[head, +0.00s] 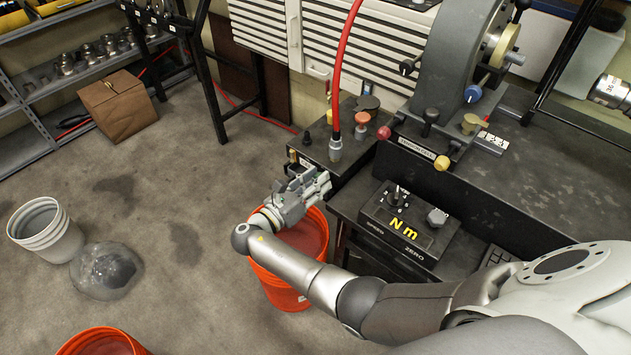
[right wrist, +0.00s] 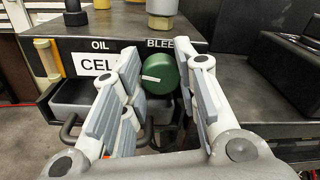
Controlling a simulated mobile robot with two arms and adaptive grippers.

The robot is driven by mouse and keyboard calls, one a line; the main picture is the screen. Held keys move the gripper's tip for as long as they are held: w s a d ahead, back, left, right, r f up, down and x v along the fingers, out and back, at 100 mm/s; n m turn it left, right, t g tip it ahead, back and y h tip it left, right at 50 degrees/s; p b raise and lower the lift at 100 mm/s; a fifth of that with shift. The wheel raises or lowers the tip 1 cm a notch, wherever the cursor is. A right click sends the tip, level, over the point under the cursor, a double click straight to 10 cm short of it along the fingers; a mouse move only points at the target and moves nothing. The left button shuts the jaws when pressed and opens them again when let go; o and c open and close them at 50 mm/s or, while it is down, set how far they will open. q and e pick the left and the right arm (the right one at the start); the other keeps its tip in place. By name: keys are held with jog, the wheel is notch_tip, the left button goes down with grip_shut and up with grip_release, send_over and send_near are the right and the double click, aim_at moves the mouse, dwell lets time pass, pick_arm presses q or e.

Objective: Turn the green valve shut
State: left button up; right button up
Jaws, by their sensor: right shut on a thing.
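The green valve (right wrist: 162,76) is a round knob with a white line on its face, on the front of a dark box labelled OIL and BLEE… in the right wrist view. The line lies nearly level, slightly tilted. My right gripper (right wrist: 158,62) has its fingers on either side of the knob and is shut on it. In the head view my right gripper (head: 318,184) is at the front of the dark box (head: 340,152), and the valve is hidden behind it. My left gripper is not in view.
A red hose (head: 341,70) rises from the box top, near several coloured knobs. An orange bucket (head: 283,287) stands below my gripper. An N m readout box (head: 406,232) and the grey bench machine (head: 452,70) are to the right. The floor at left is mostly open.

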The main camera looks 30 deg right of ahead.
jog(key=shift+s+m+y+b, duration=0.15)
jog(key=shift+m+b, duration=1.1)
jog(key=shift+m, duration=2.6)
jog(key=shift+w+m+y+b, duration=0.15)
jog(key=shift+m+b, duration=1.1)
jog(key=shift+m, duration=2.6)
jog(key=shift+s, duration=0.1)
jog(key=o, duration=1)
jog(key=shift+d, duration=0.1)
